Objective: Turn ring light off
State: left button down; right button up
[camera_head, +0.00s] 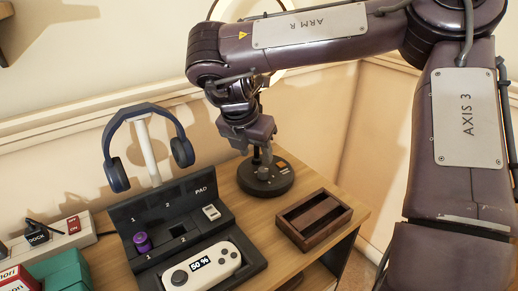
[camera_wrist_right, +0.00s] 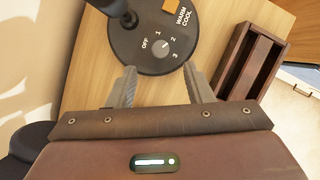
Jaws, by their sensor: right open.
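The ring light's round black base (camera_head: 272,186) stands on the desk; my right arm hides much of the light above it. In the right wrist view the base (camera_wrist_right: 128,42) shows a small knob (camera_wrist_right: 165,45) with OFF, 1, 2 and 3 around it and an orange patch near the WARM and COOL labels. The knob's exact setting is too small to tell. My right gripper (camera_head: 257,157) is just above the base. In the wrist view its two fingers (camera_wrist_right: 160,82) are apart, empty, and short of the knob. My left gripper is not in view.
A dark wooden tray (camera_head: 334,228) sits right of the base. Left of it is a black dock (camera_head: 125,214) with a white controller (camera_head: 203,268), a purple item (camera_head: 142,242) and headphones (camera_head: 117,176) on a stand. A power strip (camera_head: 55,236) lies farther left.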

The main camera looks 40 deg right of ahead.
aim_at(262, 170)
jog(key=b+x, duration=0.1)
jog(key=x, duration=0.6)
jog(key=shift+d+f, duration=0.15)
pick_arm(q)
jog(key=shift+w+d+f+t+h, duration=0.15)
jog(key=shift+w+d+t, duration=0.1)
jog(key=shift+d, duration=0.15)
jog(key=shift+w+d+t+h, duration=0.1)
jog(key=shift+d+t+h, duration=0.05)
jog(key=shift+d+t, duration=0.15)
pick_arm(e)
jog(key=shift+w, duration=0.1)
jog(key=c, duration=1)
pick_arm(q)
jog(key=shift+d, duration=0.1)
